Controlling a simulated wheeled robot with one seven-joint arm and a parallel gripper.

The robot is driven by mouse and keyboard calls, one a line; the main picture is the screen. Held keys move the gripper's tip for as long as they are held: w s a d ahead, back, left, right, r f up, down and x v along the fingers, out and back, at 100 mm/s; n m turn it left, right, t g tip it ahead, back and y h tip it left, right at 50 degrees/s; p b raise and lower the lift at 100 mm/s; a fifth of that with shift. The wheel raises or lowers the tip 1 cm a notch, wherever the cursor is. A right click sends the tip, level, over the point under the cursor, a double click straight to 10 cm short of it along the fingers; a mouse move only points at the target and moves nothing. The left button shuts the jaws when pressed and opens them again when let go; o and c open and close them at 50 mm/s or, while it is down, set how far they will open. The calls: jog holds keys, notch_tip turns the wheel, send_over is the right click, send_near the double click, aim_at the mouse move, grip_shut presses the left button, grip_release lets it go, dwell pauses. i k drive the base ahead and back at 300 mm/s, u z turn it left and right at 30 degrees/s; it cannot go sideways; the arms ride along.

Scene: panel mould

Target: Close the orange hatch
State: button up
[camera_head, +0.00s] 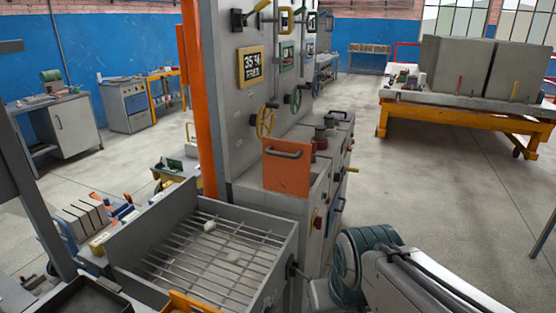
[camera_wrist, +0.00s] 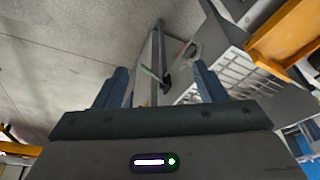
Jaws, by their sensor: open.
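The orange hatch (camera_head: 287,172) is a flat panel with a dark bar handle along its top edge. It stands raised, close to upright, on the grey console (camera_head: 312,195) in the middle of the head view. My gripper (camera_wrist: 162,84) is open in the wrist view, its two blue-grey fingers apart with nothing between them. In the head view my arm is at the lower right, below and to the right of the hatch, and the fingers cannot be made out. I cannot identify the hatch in the wrist view.
A grey tray with a wire grid (camera_head: 215,255) stands left of my arm. Behind the hatch rises a grey panel with a yellow handwheel (camera_head: 265,122) and an orange post (camera_head: 195,100). An orange-framed table (camera_head: 460,122) stands back right. Open floor (camera_head: 430,200) lies on the right.

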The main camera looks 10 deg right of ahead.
aim_at(287, 164)
jog(key=i, duration=0.25)
jog(key=k, duration=0.95)
jog(key=z, duration=0.7)
jog(key=i, duration=1.55)
jog(key=u, duration=0.35)
